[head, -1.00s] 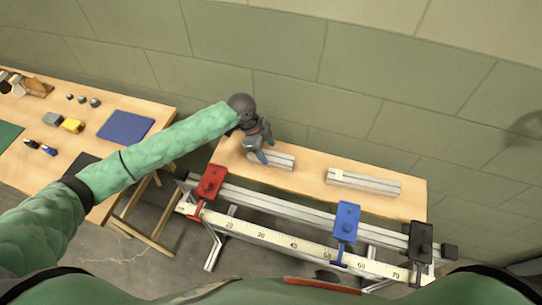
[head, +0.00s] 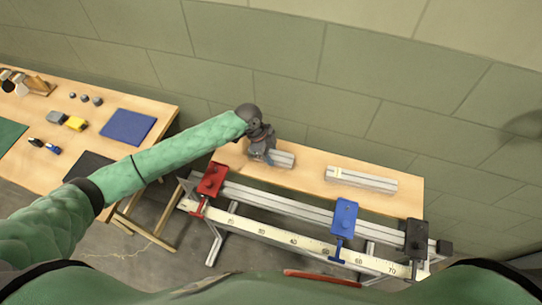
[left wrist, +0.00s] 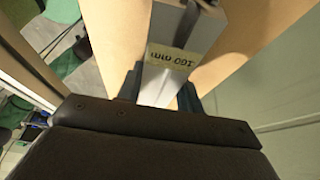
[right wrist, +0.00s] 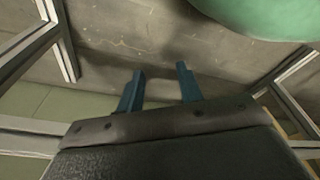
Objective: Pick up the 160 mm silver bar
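The silver bar (head: 284,159) lies on the narrow wooden table against the wall, partly hidden by my left gripper (head: 268,156) in the head view. In the left wrist view, a label reading "160 mm" (left wrist: 170,62) shows on the bar (left wrist: 158,90), just beyond my left fingertips (left wrist: 161,80). The left fingers are apart, with the bar between or just below them; I cannot tell whether they touch it. My right gripper (right wrist: 160,75) is open and empty in the right wrist view, out of the head view.
A second silver bar (head: 361,180) lies to the right on the same table. In front runs a rail with a scale (head: 270,234) and red (head: 212,180), blue (head: 345,216) and black (head: 417,236) clamps. A side table on the left holds a blue mat (head: 127,127) and small parts.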

